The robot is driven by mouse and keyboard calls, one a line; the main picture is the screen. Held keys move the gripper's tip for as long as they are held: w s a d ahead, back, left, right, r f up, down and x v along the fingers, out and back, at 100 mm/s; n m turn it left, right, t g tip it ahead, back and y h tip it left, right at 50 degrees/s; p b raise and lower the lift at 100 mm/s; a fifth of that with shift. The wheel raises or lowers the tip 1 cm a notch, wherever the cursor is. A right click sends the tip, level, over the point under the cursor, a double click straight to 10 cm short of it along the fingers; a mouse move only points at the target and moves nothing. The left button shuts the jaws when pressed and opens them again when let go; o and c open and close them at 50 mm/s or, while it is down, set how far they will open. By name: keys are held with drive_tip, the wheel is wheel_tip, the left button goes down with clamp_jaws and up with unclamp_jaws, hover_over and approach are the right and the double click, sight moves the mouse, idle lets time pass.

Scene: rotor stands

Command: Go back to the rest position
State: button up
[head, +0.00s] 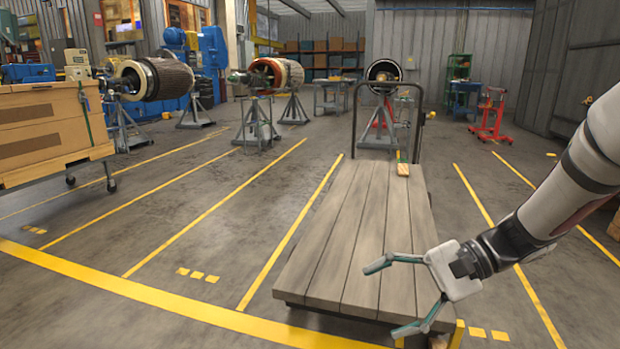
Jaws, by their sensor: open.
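My gripper (398,296) is in the lower right of the head view, at the end of my arm, which comes in from the right edge. Its two teal-tipped fingers are spread wide and hold nothing. In the picture it lies over the near right part of a flat wooden-decked cart (345,240). I cannot tell its height above the deck. A small wooden block with a green part (403,169) sits at the far right of the deck.
The cart has a tall metal handle (354,115) at its far end. A wooden crate (40,120) on a wheeled base stands at left. Rotors on stands (155,80) (275,75) stand behind. A red hoist (492,115) is at back right. Floor between the yellow lines is clear.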

drive_tip(key=s+r+n+g+h, duration=0.1)
drive_tip(key=s+r+n+h, duration=0.15)
drive_tip(key=s, duration=0.45)
drive_tip(key=s+r+n+h, duration=0.1)
drive_tip(key=s+n+h, duration=0.15)
drive_tip(key=s, duration=0.55)
drive_tip(key=s+r+n+g+h, duration=0.1)
drive_tip(key=s+r+n+h, duration=0.1)
drive_tip(key=s+h, duration=0.35)
drive_tip(key=s+d+n+t+h, duration=0.2)
drive_tip(key=s+d, duration=0.4)
drive_tip(key=s, duration=0.2)
wheel_tip(320, 180, up, 37)
drive_tip(key=t+p, duration=0.4)
drive_tip(key=p, duration=3.1)
drive_tip(key=shift+w+d+f, duration=0.15)
drive_tip(key=shift+w+d, duration=0.05)
drive_tip(key=shift+w, duration=0.15)
drive_tip(key=shift+c, duration=0.6)
